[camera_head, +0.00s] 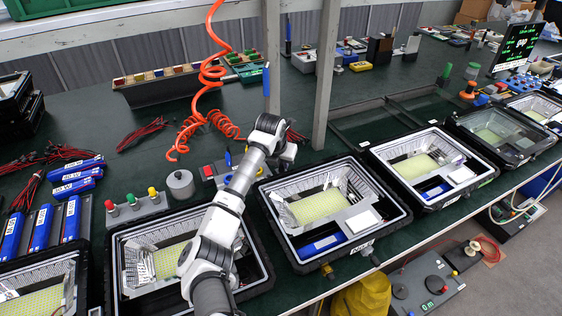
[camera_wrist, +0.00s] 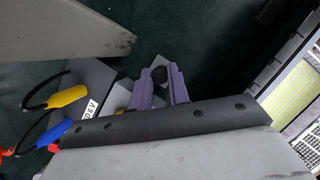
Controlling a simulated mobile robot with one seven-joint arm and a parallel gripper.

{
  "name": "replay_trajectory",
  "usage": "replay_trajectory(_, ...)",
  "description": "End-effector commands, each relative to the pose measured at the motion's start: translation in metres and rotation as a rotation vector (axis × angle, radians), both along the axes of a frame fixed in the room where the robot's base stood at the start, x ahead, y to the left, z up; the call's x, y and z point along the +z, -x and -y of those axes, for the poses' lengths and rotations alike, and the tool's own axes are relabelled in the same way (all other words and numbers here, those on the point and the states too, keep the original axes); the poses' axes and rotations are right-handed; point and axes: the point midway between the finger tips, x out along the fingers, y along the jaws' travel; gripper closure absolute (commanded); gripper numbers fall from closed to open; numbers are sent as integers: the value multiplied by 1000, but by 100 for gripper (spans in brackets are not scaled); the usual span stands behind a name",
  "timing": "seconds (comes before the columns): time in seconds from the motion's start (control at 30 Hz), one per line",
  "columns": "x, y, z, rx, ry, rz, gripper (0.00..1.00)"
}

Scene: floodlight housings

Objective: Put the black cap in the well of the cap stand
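In the head view my gripper is hidden behind my own wrist, between the floodlight housings and the back of the bench.
A grey box with a voltage label (camera_wrist: 90,108) and yellow and blue plugs lies left of my fingers. An open floodlight housing (camera_wrist: 262,88) is at the right. In the head view, a metal post (camera_head: 326,75) and a coiled orange hose (camera_head: 208,75) stand near my arm.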

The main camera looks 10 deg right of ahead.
Motion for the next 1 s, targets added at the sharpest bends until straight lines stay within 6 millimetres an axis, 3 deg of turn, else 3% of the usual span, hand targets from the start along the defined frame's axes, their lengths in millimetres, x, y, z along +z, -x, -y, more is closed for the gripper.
replay_trajectory(0.03,0,0,0,0,0,0,76)
replay_trajectory(0.17,0,0,0,1,0,0,61)
replay_trajectory(0.57,9,1,-2,0,2,2,61)
replay_trajectory(1.0,90,29,-21,0,0,5,61)
